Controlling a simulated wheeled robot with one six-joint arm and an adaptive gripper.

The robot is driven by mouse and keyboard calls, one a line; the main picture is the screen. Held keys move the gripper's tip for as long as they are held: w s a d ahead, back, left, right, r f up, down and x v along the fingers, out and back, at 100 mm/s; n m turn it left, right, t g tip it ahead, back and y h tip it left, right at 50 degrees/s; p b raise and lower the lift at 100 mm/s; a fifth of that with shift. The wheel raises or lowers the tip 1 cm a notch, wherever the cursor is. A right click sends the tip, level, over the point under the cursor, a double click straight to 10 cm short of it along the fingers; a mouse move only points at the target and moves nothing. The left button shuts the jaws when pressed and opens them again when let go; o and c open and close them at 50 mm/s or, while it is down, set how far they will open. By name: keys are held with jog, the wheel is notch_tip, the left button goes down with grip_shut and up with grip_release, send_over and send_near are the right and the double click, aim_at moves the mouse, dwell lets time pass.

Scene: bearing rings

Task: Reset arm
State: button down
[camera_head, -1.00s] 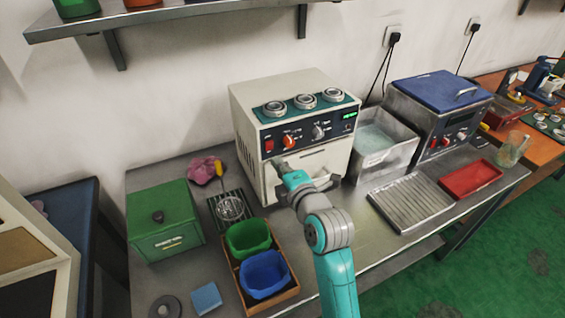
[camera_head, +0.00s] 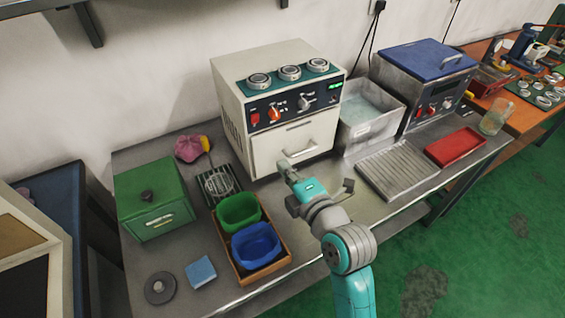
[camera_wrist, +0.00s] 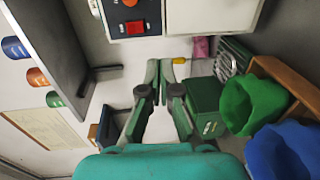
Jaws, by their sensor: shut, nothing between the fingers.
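My arm reaches up from the bottom right of the head view. My gripper (camera_head: 284,165) is in front of the lower drawer of the cream oven (camera_head: 296,146), over the steel bench. In the wrist view my gripper (camera_wrist: 160,66) has its two fingers drawn together at the tips, with nothing seen between them. I cannot tell the exact gap to the oven front.
Three bearing rings (camera_head: 289,73) sit on top of the oven. The green bin (camera_head: 239,212) and blue bin (camera_head: 256,246) stand in a wooden tray, left of my arm. A green box (camera_head: 155,202) stands farther left. A ridged steel tray (camera_head: 396,171) lies right.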

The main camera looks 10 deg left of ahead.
dwell(0.4)
jog(key=s+d+f+m+t+h, duration=0.1)
jog(key=s+d+f+m+h, duration=0.5)
jog(key=s+d+f+m, duration=1)
jog(key=s+d+r+m+h, duration=0.1)
jog(key=s+d+m, duration=0.2)
jog(key=s, duration=0.9)
jog(key=s+d+r+m+h, duration=0.2)
jog(key=s+m, duration=0.3)
jog(key=s, duration=0.8)
jog(key=shift+s+d+r+m, duration=0.2)
jog(key=shift+d+m, duration=0.2)
jog(key=shift+d, duration=0.25)
